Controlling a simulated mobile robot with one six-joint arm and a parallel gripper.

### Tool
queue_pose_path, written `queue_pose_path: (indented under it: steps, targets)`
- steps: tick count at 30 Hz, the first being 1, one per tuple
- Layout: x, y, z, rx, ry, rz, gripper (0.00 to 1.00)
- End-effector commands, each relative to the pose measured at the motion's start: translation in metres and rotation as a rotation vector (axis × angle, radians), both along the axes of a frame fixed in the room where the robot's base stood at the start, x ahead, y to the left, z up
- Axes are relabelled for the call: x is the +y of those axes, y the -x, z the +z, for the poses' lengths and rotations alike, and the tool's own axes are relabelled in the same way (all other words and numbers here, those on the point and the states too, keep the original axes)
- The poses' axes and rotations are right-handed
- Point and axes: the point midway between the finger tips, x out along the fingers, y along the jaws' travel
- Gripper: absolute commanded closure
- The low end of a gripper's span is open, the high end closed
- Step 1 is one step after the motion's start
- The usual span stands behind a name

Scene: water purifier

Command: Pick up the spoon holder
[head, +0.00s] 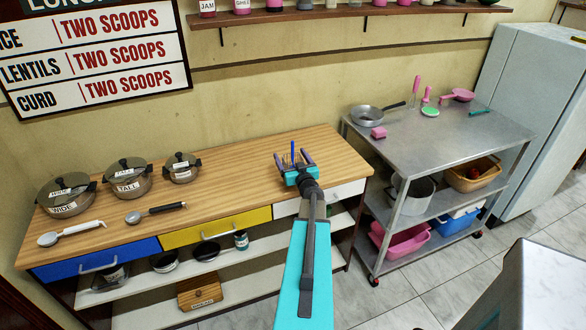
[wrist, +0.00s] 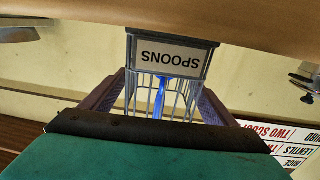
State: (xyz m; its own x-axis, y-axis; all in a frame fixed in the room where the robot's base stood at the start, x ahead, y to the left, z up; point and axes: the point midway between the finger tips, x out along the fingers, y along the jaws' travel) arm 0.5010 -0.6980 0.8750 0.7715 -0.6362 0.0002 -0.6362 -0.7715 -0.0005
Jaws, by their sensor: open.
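The spoon holder (wrist: 170,57) is a wire basket with a dark frame and a white label reading SPOONS. It appears upside down in the wrist view, with a blue utensil (wrist: 159,98) inside. In the head view it stands near the right end of the wooden counter, mostly hidden by my gripper (head: 293,160). The blue utensil pokes up there. My gripper is open, with one purple finger on each side of the holder. I cannot tell whether the fingers touch it.
Several lidded pots (head: 128,179) and two spoons (head: 70,234) occupy the counter's left part. The middle of the wooden counter (head: 225,180) is clear. A metal trolley (head: 450,140) with a pan (head: 370,115) and pink utensils stands to the right, beside a fridge (head: 535,110).

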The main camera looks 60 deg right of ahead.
Motion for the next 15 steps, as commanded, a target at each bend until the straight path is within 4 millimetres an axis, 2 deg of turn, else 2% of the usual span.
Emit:
queue_pose_path:
  steps: [5,15]
  targets:
    - [-0.0071,-0.0081,0.0003,0.001,0.001,0.0,0.2]
    - [-0.0075,-0.0089,0.0001,0.001,0.001,0.0,0.2]
